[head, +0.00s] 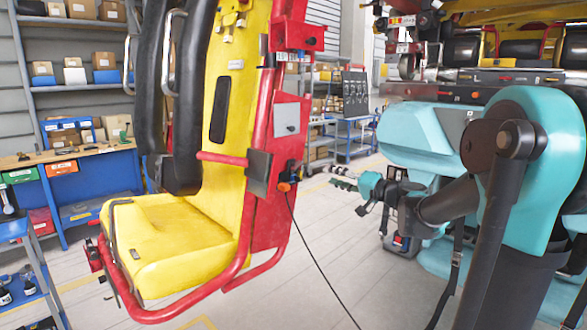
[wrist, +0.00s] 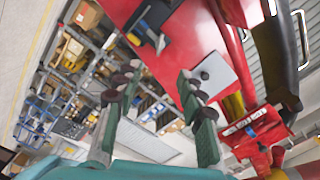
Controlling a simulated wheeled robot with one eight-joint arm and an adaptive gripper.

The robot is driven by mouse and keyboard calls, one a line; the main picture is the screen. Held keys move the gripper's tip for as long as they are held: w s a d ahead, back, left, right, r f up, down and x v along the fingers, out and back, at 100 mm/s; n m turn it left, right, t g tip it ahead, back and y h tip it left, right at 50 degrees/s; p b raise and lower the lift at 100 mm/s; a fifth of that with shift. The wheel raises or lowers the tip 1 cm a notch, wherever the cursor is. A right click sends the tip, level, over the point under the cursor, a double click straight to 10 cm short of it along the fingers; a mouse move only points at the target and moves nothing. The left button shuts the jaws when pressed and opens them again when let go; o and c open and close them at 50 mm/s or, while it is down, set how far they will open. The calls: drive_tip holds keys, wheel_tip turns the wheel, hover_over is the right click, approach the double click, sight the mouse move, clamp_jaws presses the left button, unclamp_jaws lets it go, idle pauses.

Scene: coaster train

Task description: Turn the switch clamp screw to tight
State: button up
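The yellow seat (head: 170,240) with its red frame hangs left of centre in the head view. A small black and orange fitting (head: 286,183) with a hanging cable sits on the red side panel (head: 266,215); it may be the switch. Its clamp screw cannot be made out. In the wrist view, a black fitting (wrist: 150,24) shows on the red panel near the top. My gripper (head: 341,178) is right of the seat, apart from it. Its two green fingers are spread and empty in the wrist view (wrist: 156,78).
A grey plate (head: 287,118) is on the red panel above the fitting; it shows in the wrist view too (wrist: 213,75). A blue workbench (head: 90,185) and shelves stand behind on the left. The floor (head: 270,285) between seat and arm is clear except for the black cable (head: 320,265).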

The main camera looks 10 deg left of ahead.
sight(295, 165)
drive_tip(key=x, duration=1.5)
drive_tip(key=shift+w, duration=0.1)
drive_tip(key=shift+c, duration=0.3)
clamp_jaws()
